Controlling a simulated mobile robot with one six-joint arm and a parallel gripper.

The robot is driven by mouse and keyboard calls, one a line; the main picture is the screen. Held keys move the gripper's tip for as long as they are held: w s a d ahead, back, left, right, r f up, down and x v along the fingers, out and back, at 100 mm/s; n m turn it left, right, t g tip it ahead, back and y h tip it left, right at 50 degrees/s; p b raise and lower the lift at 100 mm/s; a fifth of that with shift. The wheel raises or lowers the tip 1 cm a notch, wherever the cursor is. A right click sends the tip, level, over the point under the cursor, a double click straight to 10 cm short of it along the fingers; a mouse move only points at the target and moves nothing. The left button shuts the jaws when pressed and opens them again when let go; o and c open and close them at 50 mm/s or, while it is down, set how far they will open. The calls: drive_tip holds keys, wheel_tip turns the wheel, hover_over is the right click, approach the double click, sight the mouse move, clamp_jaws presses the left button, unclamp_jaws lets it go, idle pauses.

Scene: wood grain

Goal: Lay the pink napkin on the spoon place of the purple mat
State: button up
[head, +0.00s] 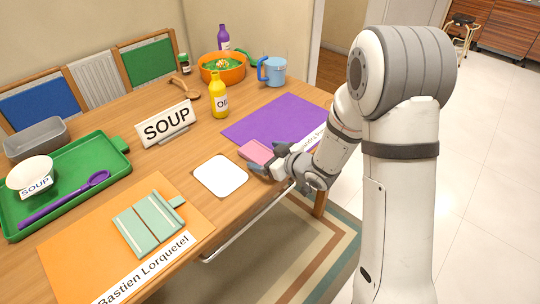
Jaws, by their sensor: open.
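The pink napkin (256,151) lies at the front left part of the purple mat (270,117), close to the mat's near left edge. Whether it lies fully on the mat I cannot tell. My gripper (266,158) is low at the napkin's near side, with its dark fingers apart around that end. Contact between fingers and napkin cannot be made out. My arm and gripper hide the mat's near right part and some of its white name label (313,138).
A white square (221,176) lies left of my gripper. An orange mat with a green folded napkin (148,224), a green tray (75,160), a SOUP sign (167,124), a yellow bottle (219,96), an orange bowl (222,68) and a blue mug (273,71) stand around. The purple mat's middle is clear.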

drive_tip(key=s+d+r+m+h, duration=0.2)
drive_tip(key=d+r+h, duration=0.1)
drive_tip(key=d, duration=0.4)
drive_tip(key=s+d+r+m+h+p, duration=0.1)
drive_tip(key=s+d+r+m+h, duration=0.2)
drive_tip(key=d, duration=0.4)
drive_tip(key=s+d+r+m+h, duration=0.1)
drive_tip(key=s+d+r+h, duration=0.2)
drive_tip(key=d, duration=0.4)
drive_tip(key=s+r+m+g, duration=0.2)
drive_tip(key=s+g, duration=0.1)
drive_tip(key=s, duration=0.5)
drive_tip(key=s+r+m+g+h, duration=0.1)
drive_tip(key=s+r+m+g, duration=0.1)
drive_tip(key=s, duration=0.7)
drive_tip(key=shift+d+m+g, duration=0.25)
drive_tip(key=shift+m+g, duration=0.35)
drive_tip(key=shift+g, duration=0.3)
drive_tip(key=shift+s, duration=0.1)
